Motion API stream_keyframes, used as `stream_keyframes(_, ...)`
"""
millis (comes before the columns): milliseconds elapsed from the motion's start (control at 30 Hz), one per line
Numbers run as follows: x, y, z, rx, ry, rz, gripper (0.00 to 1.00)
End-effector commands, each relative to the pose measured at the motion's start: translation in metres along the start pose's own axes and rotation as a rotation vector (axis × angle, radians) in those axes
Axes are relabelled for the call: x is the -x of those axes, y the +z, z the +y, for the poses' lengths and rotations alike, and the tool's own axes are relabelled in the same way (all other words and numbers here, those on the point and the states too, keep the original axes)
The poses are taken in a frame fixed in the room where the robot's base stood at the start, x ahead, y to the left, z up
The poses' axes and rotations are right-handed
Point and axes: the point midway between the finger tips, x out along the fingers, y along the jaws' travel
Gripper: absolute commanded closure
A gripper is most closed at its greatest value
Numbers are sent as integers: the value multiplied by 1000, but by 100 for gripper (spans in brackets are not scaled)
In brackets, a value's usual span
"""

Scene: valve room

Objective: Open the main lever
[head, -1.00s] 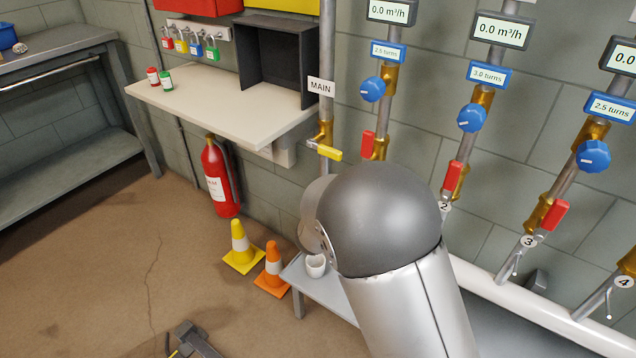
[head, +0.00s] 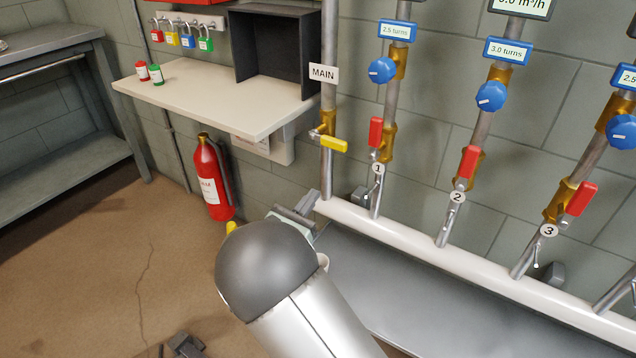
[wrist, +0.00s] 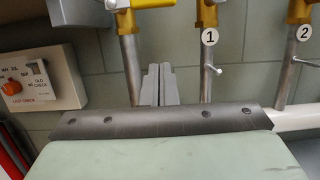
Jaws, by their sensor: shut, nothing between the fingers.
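The main lever (head: 334,145) is a yellow handle on a brass valve (head: 327,122) under the MAIN sign (head: 323,73). It sticks out sideways to the right, across the upright main pipe. In the wrist view the yellow lever (wrist: 152,3) shows only at the top edge. My gripper (wrist: 158,69) is shut and empty, its fingers together, pointing up below the lever and just right of the main pipe (wrist: 131,65). In the head view my gripper (head: 308,204) is partly hidden behind my arm, lower than the lever and apart from it.
Numbered pipes with red levers (head: 375,132) and blue knobs (head: 382,70) stand to the right. A white horizontal pipe (head: 430,240) runs below them. A shelf (head: 215,100) with a black box is at left, above a fire extinguisher (head: 212,180). A control box (wrist: 45,80) shows at left.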

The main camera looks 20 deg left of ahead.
Motion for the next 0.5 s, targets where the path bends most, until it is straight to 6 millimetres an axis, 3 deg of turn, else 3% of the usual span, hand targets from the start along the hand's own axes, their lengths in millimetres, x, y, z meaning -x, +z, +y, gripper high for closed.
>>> stream_keyframes(433,-91,-3,-2,-1,-4,-1,100)
stream_keyframes(500,-93,12,-1,-7,-2,-1,100)
